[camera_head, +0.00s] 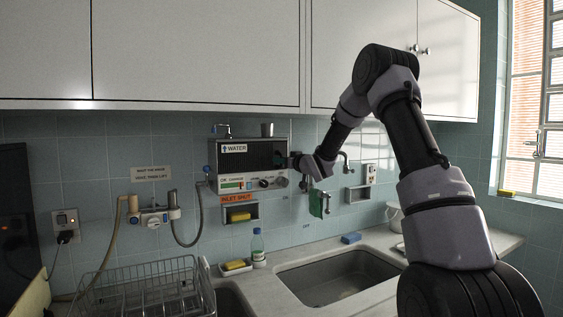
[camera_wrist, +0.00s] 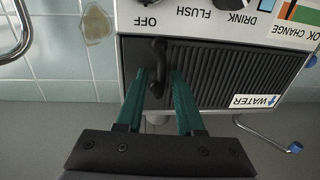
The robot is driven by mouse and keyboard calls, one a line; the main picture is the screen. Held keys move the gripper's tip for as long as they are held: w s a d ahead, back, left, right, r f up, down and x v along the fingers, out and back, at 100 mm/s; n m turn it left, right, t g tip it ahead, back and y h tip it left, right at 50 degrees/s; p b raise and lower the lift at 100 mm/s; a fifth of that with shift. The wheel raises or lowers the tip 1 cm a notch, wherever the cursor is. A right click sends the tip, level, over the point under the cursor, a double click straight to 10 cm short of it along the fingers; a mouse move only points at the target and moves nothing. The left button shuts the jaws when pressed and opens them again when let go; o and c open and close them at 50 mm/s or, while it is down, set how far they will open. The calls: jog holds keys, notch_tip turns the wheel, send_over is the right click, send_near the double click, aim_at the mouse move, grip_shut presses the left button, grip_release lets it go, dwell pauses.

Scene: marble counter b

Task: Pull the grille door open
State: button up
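The grille door (camera_head: 247,157) is a dark ribbed panel on the front of the wall-mounted WATER unit. It looks closed, flush with the unit. In the wrist view, which is upside down, the grille (camera_wrist: 225,70) fills the middle, with a black curved handle (camera_wrist: 158,62) near one side edge. My gripper (camera_wrist: 160,76) has its two green fingers apart, one on each side of the handle. A gap shows between the handle and the right finger; whether the left finger touches it I cannot tell. In the head view my gripper (camera_head: 297,162) is at the unit's right edge, partly hidden by my wrist.
Below the grille is a control panel (camera_head: 248,184) with knobs. White cupboards (camera_head: 200,50) hang above. A green cloth (camera_head: 318,203) hangs close by on the right, above the sink (camera_head: 335,277).

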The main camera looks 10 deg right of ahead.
grip_shut()
dwell(1.2)
